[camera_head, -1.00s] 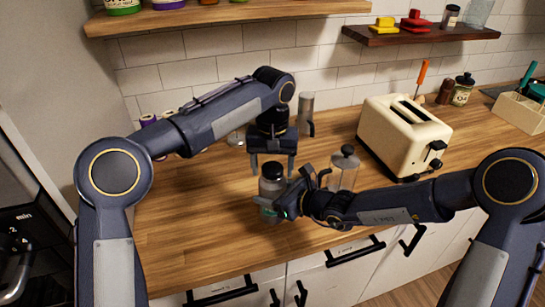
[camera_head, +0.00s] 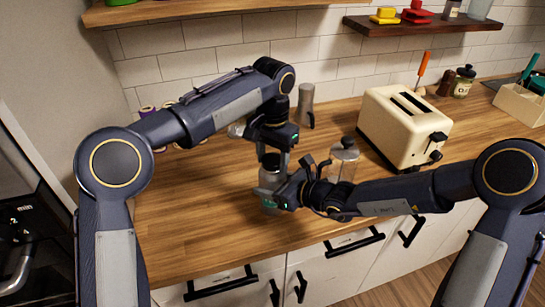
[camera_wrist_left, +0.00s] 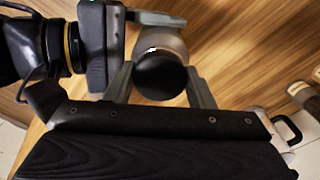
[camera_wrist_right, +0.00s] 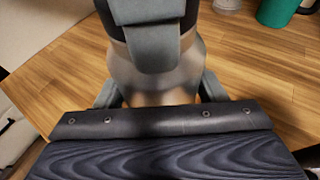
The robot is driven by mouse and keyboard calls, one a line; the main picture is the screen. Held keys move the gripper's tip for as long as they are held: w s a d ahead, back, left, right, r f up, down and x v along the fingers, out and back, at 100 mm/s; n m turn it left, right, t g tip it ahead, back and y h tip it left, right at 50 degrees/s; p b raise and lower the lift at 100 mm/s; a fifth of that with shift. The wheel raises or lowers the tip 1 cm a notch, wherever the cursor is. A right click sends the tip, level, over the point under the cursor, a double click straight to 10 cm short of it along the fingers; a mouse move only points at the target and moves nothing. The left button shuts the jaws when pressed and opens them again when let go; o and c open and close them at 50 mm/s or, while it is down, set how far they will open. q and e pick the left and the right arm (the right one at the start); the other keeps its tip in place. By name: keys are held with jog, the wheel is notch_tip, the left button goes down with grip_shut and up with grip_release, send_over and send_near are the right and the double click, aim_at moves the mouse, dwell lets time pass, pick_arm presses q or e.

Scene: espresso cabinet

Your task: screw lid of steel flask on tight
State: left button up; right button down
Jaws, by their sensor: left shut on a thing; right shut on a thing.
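The steel flask (camera_head: 271,178) stands upright on the wooden counter, partly hidden by both grippers. Its black lid (camera_wrist_left: 162,76) sits on top, seen from above in the left wrist view. My left gripper (camera_head: 273,160) points down from above and is shut on the lid, one finger on each side. My right gripper (camera_head: 268,196) comes in from the right and is shut on the flask's body, below the left fingers. In the right wrist view the flask's body (camera_wrist_right: 155,88) lies between the right fingers, with a left finger in front of it. The lid's thread is hidden.
A glass jar with a dark knobbed lid (camera_head: 343,160) stands close behind my right wrist. A cream toaster (camera_head: 403,127) is further right. A grey cylinder (camera_head: 305,106) stands behind my left gripper. The counter front left (camera_head: 190,230) is clear.

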pick_arm(q)
jog(key=m, duration=0.4)
jog(key=o, duration=1.1)
jog(key=shift+r, duration=2.2)
jog(key=shift+c, duration=0.6)
